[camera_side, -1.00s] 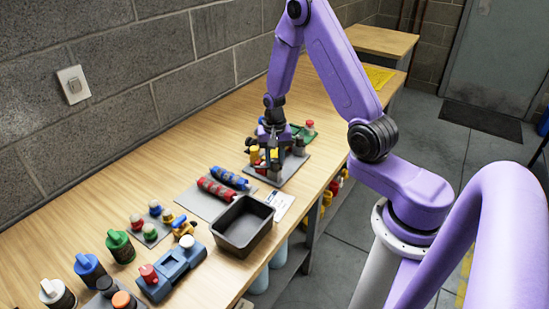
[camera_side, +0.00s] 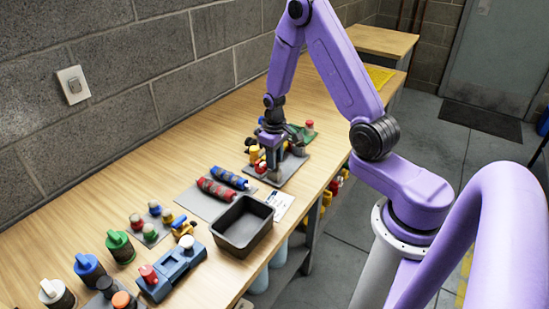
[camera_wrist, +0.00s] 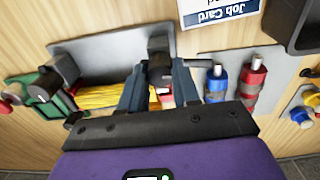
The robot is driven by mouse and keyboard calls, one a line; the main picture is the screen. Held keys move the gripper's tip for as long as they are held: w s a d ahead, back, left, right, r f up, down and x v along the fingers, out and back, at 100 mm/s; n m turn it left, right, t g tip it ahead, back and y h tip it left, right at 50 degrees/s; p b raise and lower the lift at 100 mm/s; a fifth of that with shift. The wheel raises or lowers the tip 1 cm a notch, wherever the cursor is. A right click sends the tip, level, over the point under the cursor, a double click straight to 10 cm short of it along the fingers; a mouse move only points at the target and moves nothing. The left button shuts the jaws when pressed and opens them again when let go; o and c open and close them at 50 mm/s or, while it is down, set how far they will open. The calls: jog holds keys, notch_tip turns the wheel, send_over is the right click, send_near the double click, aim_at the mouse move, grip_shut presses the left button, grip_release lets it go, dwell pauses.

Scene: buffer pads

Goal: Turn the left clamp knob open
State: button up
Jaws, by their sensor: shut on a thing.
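A clamp fixture stands on a grey plate (camera_side: 291,168) at the far half of the bench. In the wrist view the plate (camera_wrist: 110,50) lies ahead of my fingers. My gripper (camera_side: 273,169) is down at the near end of this fixture. In the wrist view my gripper (camera_wrist: 160,82) has its two blue-grey fingers on either side of a dark grey clamp knob (camera_wrist: 158,62), shut on it. A second dark knob (camera_wrist: 63,68) stands apart to the left, and a yellow ribbed part (camera_wrist: 103,97) lies between them. My fingers hide much of the held knob.
A red and a blue cylinder (camera_side: 229,178) lie on a grey mat beside the fixture. A black open bin (camera_side: 243,226) stands nearer, beside a job card (camera_side: 281,203). Several bottles and small knobs stand at the near end. The bench along the wall is clear.

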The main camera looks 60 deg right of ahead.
jog(key=shift+n, duration=0.7)
jog(key=shift+w, duration=0.1)
jog(key=o, duration=1.1)
jog(key=shift+c, duration=0.2)
notch_tip(320, 180, up, 17)
jog(key=shift+r, duration=0.2)
jog(key=shift+a, duration=0.1)
